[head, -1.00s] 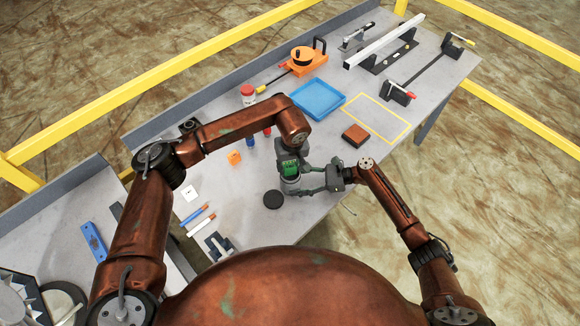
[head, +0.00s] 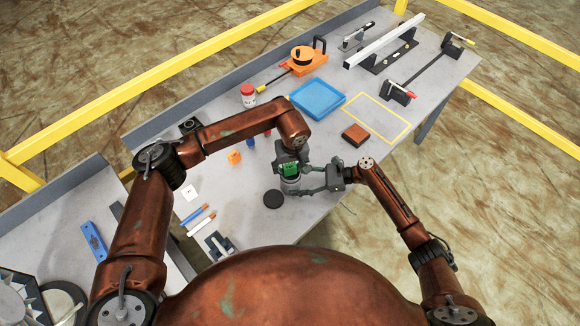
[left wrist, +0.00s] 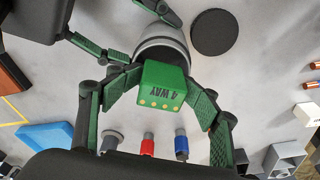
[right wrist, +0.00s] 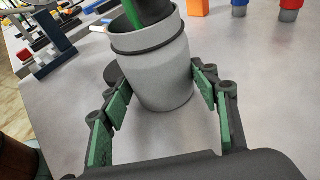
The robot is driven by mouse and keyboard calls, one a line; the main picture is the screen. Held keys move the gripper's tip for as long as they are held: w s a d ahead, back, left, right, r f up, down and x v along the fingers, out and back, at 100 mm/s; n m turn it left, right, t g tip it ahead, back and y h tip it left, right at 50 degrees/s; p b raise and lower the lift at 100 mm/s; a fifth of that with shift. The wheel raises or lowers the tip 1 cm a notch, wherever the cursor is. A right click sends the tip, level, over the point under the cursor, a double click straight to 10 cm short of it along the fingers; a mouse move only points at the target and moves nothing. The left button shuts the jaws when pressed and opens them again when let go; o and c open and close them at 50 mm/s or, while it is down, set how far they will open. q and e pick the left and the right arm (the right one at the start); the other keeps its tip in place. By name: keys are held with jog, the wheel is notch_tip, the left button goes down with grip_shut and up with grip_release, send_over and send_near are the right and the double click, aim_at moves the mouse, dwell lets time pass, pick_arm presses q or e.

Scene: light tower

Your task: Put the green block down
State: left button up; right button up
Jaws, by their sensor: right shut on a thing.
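The green block (left wrist: 162,86), marked "4 WAY", sits between the fingers of my left gripper (left wrist: 163,92), at the mouth of a grey cup-shaped base (left wrist: 160,40). The fingertips are close against its sides; I cannot tell whether they grip it. In the head view the green block (head: 289,169) shows just below my left gripper (head: 290,166), over the grey base. My right gripper (right wrist: 163,90) is shut on the grey base (right wrist: 155,70), one finger on each side. Whether the block rests in the base is hidden.
A black disc (head: 273,199) lies beside the base. An orange block (head: 234,157), a blue tray (head: 318,99) and a brown box (head: 355,135) stand on the table. Red and blue small parts (left wrist: 148,146) are close to my left gripper. The yellow-outlined area (head: 378,115) is clear.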

pick_arm(q)
jog(key=shift+o, duration=0.4)
jog(key=shift+s+f, duration=0.1)
jog(key=shift+f, duration=0.25)
pick_arm(e)
jog(key=shift+f, duration=0.1)
pick_arm(q)
jog(key=shift+s+r, duration=0.1)
jog(key=shift+r, duration=0.15)
jog(key=shift+r, duration=0.5)
notch_tip(320, 180, up, 12)
jog(key=s, duration=0.1)
jog(key=shift+s+d+r, duration=0.15)
jog(key=shift+s+d, duration=0.1)
pick_arm(e)
jog(key=o, duration=0.9)
jog(key=v, duration=1.2)
